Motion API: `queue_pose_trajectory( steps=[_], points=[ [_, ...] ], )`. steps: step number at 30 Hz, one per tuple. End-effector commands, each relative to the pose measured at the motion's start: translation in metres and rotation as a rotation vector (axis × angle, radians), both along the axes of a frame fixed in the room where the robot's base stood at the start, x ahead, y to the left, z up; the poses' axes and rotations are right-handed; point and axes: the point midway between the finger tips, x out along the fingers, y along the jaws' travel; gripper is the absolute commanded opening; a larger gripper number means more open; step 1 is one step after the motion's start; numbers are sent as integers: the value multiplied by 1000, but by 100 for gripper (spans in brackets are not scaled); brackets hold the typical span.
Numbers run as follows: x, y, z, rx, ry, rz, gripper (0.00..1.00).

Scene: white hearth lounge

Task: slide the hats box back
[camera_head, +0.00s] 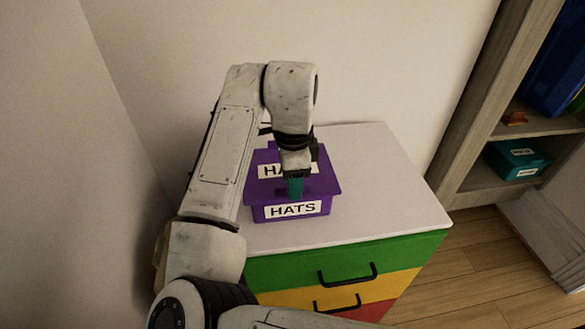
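The hats box (267,190) is purple with a lid and sits on the white top of a drawer cabinet (383,185). A white HATS label shows on its front, and a second label on its lid is partly hidden by my arm. My gripper (295,188) points down over the lid near the front side of the box. Its teal tip part appears to reach the lid, but I cannot tell whether it touches. The finger gap is too small and hidden to judge.
The cabinet has green, yellow and red drawers (345,262) with black handles. The wall (380,70) stands behind it. The cabinet top is clear right of the box. A wooden shelf (480,120) with a teal box (515,160) and a blue bin (556,65) stands right.

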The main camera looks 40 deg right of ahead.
Motion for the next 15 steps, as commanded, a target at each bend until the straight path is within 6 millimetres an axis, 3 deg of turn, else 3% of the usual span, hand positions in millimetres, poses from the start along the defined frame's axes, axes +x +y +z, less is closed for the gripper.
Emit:
queue_pose_trajectory(
  steps=[10, 15],
  points=[
    [0, 0, -4, 1, 1, 0, 38],
    [0, 0, -4, 1, 1, 0, 22]
  ],
)
